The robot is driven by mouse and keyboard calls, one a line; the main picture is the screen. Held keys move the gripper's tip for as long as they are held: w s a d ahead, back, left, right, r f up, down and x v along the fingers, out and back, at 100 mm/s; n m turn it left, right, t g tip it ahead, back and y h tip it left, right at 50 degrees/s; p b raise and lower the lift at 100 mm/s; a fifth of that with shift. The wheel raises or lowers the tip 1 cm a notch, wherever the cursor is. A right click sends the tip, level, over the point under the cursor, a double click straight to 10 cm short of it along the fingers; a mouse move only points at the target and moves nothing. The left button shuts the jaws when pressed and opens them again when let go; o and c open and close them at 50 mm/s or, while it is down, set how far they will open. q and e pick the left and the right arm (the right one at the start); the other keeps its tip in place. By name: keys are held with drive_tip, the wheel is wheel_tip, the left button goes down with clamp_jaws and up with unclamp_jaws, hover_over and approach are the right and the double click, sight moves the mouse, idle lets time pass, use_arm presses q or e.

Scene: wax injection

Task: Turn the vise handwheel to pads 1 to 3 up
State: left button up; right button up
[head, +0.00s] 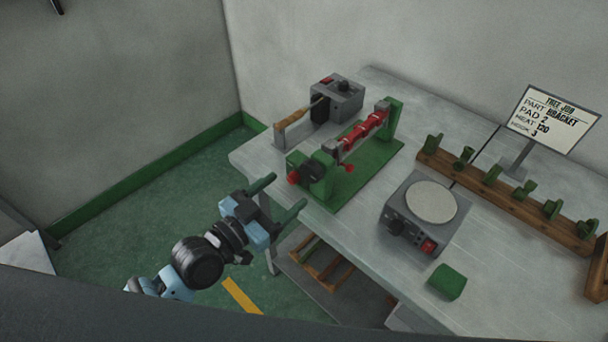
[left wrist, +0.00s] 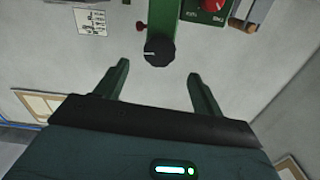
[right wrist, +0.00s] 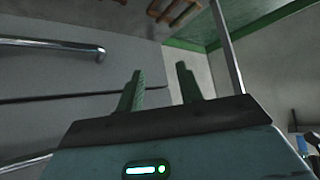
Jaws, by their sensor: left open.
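The green vise (head: 372,168) stands on the table's left part, with a red and silver bar (head: 362,132) between its two end posts. The black handwheel (head: 312,173) is on the vise's near end; it also shows in the left wrist view (left wrist: 159,52) as a round dark knob with a white mark. My left gripper (head: 282,197) is open and empty, in front of the handwheel and apart from it. The handwheel lies just beyond and between its fingertips (left wrist: 158,72). My right gripper (right wrist: 159,70) is open and empty, outside the head view. Pad numbers are not readable.
A grey box with a wood-handled tool (head: 293,118) stands behind the vise. A grey hot plate (head: 408,237) and a green block (head: 447,281) are to the right. A wooden rack (head: 500,200) holds several green parts. A job sign (head: 553,120) stands behind it.

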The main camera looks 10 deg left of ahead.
sight(308, 173)
use_arm(q)
drive_tip(key=x, duration=0.7)
drive_tip(key=shift+w+d+p, duration=0.15)
drive_tip(key=shift+d+p, duration=0.05)
drive_tip(key=shift+p, duration=0.2)
drive_tip(key=c, duration=0.9)
drive_tip(key=shift+c, duration=0.4)
